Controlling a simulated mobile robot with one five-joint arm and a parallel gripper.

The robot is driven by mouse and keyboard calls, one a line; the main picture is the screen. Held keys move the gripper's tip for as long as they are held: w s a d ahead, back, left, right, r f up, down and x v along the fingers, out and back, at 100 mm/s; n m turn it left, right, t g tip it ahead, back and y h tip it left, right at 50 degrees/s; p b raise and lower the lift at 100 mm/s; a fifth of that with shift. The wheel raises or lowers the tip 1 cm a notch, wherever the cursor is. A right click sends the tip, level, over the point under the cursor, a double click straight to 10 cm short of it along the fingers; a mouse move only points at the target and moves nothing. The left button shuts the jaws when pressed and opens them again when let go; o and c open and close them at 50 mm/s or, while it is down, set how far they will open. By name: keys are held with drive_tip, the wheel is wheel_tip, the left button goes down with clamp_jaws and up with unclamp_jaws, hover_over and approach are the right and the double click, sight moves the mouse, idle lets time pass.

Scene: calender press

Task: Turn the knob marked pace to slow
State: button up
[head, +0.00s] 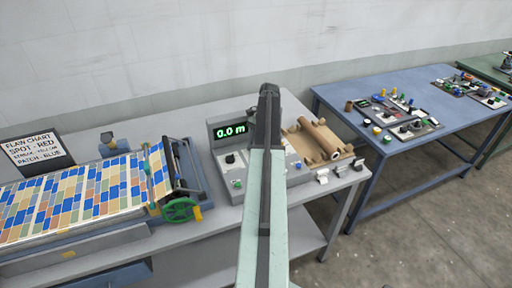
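A grey control box (227,148) stands on the long grey bench, with a green lit display (230,131) reading "0.0 m". A dark knob (230,158) sits on its face below the display, and a green button (237,183) is lower down. The markings are too small to read, so I cannot tell which knob is marked pace. My arm stands upright in front of the box and hides its middle. My gripper (269,92) seems to be the dark end at the arm's top; its fingers cannot be made out.
Left of the box is a press with a colourful patterned sheet (85,190), a green handwheel (180,209) and a flaw chart sign (38,150). Right of it lie brown rolls (320,138) on a board. A blue table (390,88) with small parts stands beyond a floor gap.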

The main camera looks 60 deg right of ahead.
drive_tip(key=o, duration=0.3)
drive_tip(key=p+v, duration=0.7)
drive_tip(key=v, duration=0.1)
drive_tip(key=shift+f, duration=0.1)
